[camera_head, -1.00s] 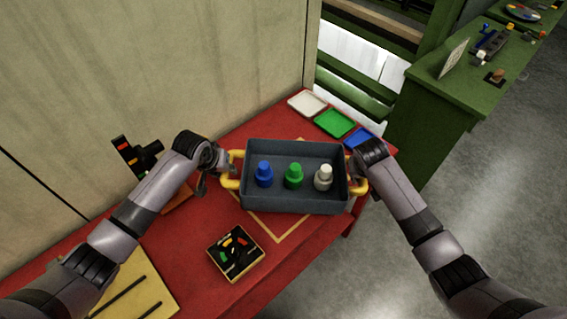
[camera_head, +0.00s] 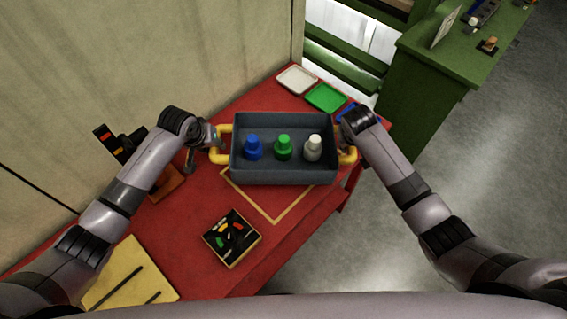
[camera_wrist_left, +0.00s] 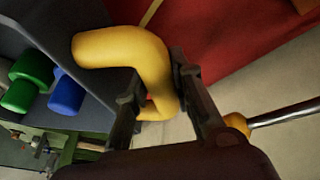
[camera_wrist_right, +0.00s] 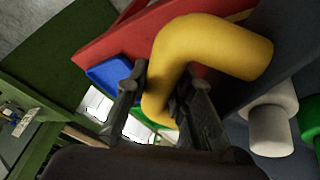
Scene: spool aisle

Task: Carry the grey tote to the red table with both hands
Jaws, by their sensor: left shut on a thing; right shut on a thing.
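The grey tote (camera_head: 285,177) is above the red table (camera_head: 185,225) and holds a blue bottle (camera_head: 253,149), a green bottle (camera_head: 283,149) and a white bottle (camera_head: 313,149). It has yellow handles at both ends. My left gripper (camera_head: 214,146) is shut on the left handle, which shows between its fingers in the left wrist view (camera_wrist_left: 150,70). My right gripper (camera_head: 346,146) is shut on the right handle, seen close in the right wrist view (camera_wrist_right: 180,65). A yellow outline (camera_head: 275,219) on the tabletop is partly hidden by the tote. I cannot tell whether the tote touches the table.
White (camera_head: 297,79), green (camera_head: 326,98) and blue (camera_head: 347,111) trays lie at the table's far end. A small dark box (camera_head: 232,238) of coloured pieces and a yellow board (camera_head: 130,280) are nearer me. A green bench (camera_head: 440,70) stands to the right, with open floor in front.

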